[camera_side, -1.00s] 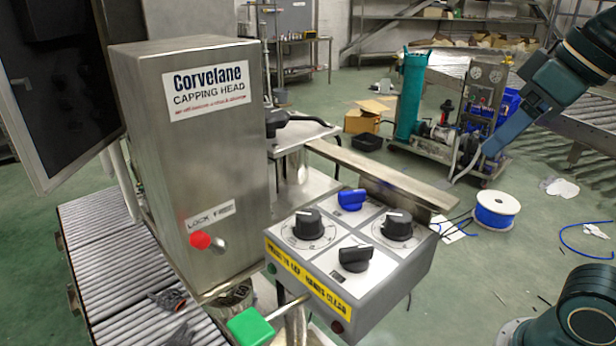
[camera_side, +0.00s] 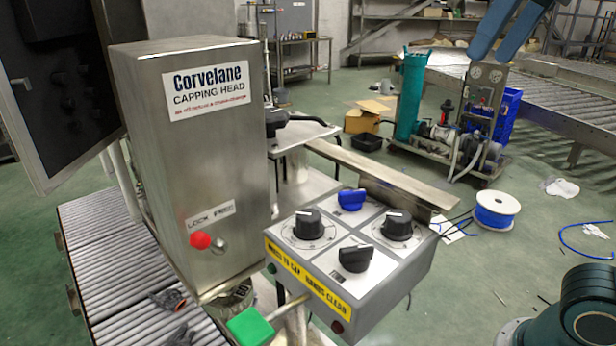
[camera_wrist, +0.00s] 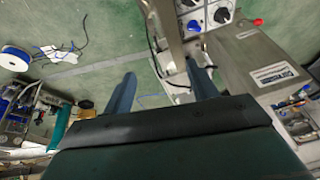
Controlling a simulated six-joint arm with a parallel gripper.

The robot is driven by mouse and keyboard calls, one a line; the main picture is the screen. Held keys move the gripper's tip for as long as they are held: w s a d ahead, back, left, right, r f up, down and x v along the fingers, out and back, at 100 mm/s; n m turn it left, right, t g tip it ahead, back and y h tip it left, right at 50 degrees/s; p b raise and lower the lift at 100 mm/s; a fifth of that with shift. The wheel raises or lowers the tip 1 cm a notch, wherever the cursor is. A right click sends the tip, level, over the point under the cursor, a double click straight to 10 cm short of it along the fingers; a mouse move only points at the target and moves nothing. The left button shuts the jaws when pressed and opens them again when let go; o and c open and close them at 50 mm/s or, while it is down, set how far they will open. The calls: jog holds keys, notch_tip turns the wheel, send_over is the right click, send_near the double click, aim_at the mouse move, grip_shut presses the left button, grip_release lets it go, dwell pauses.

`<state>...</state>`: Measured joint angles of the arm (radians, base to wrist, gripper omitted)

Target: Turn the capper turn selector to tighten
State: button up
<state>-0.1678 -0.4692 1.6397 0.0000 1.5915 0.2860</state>
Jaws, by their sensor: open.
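A grey control box (camera_side: 385,285) stands right of the capping head. Its sloped top carries a blue bar knob (camera_side: 351,199) at the back, a black bar knob (camera_side: 355,258) in front, and two round black dials with white pointers, left (camera_side: 307,223) and right (camera_side: 398,224). I cannot read their labels or tell which is the turn selector. My gripper (camera_side: 490,52) is high at the top right in the side view, far from the box. In the wrist view my gripper (camera_wrist: 162,68) is open and empty, with the blue knob (camera_wrist: 194,25) beyond the fingers.
The steel capping head (camera_side: 200,150) has a red-tipped lever (camera_side: 201,240). A flat metal rail (camera_side: 380,173) runs behind the box. A green block (camera_side: 250,327) sits in front at lower left. A roller conveyor (camera_side: 105,255) lies left.

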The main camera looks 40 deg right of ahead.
jog(key=w+a+m+g, duration=0.2)
jog(key=w+a, duration=0.2)
jog(key=a, duration=0.4)
jog(key=m+g, duration=0.2)
jog(key=m, duration=0.1)
send_over(357, 246)
jog(key=f, duration=0.1)
jog(key=shift+h, duration=0.4)
jog(key=shift+f, duration=2.5)
jog(key=shift+f, duration=0.2)
jog(key=shift+f, duration=6.7)
jog(key=shift+c, duration=0.5)
jog(key=c, duration=0.9)
